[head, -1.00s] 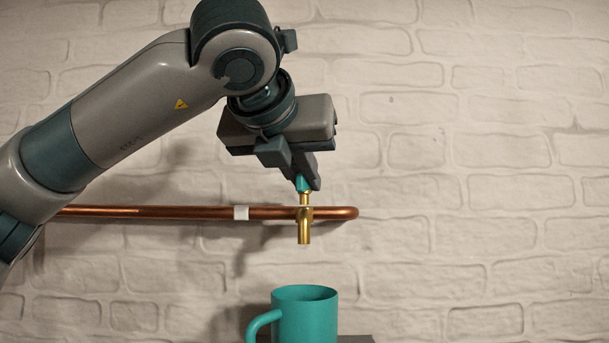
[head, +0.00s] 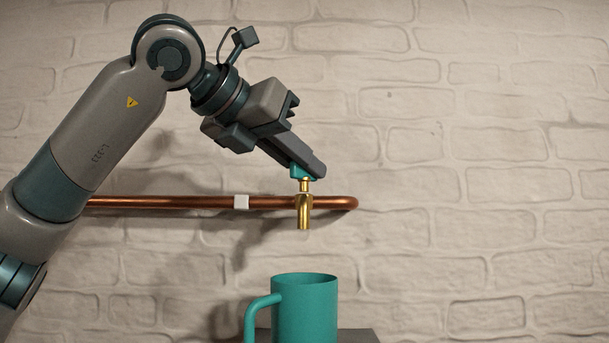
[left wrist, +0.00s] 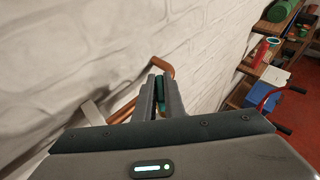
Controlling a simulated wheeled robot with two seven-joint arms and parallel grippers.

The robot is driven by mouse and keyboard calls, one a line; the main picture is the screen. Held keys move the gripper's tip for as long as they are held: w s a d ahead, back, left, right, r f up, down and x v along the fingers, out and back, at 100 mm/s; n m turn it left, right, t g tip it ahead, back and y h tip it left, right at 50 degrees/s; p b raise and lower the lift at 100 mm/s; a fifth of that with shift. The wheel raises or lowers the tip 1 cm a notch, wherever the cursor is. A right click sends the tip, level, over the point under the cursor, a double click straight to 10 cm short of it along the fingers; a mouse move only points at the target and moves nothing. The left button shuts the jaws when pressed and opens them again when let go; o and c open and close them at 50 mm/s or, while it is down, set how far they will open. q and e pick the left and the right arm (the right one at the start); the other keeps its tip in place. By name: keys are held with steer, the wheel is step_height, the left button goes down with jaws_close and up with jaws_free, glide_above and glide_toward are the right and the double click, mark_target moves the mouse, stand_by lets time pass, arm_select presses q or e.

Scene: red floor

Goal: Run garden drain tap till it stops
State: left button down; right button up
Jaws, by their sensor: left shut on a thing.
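The brass drain tap (head: 304,212) hangs from the end of a copper pipe (head: 190,202) on the wall. Its teal handle (head: 299,173) sits on top of the brass stem. My left gripper (head: 308,168) comes down at a slant from the upper left and is shut on the handle. In the left wrist view the teal handle (left wrist: 159,88) shows between the two fingers (left wrist: 159,98). A teal mug (head: 305,310) stands upright below the spout, apart from it. I cannot make out any water, and the mug's inside is hidden. My right gripper is in neither view.
The mug stands by a dark grey block (head: 358,336). The left wrist view shows wooden shelves (left wrist: 258,62) with several items, and red floor (left wrist: 295,100).

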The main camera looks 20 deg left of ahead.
arm_select(q)
steer(key=shift+m+g+h, duration=0.6)
steer(key=shift+m+h, duration=0.3)
steer(key=m+g+h+p, duration=0.1)
steer(key=m+g+h, duration=0.1)
steer(key=shift+w+r+m+h+p, duration=0.1)
steer(key=shift+r+m+h+p, duration=0.05)
steer(key=shift+m+h+p, duration=0.2)
steer(key=m+g+h+p, duration=0.2)
steer(key=m+g+p, duration=0.1)
steer(key=shift+r+m, duration=0.15)
steer(key=shift+m, duration=0.1)
steer(key=shift+m+g+h+p, duration=0.45)
steer(key=shift+m+g+p, duration=0.55)
steer(key=shift+g+p, duration=0.15)
steer(key=shift+f, duration=0.2)
steer(key=c, duration=1.8)
jaws_free()
steer(key=shift+c, duration=0.2)
steer(key=shift+a, duration=0.1)
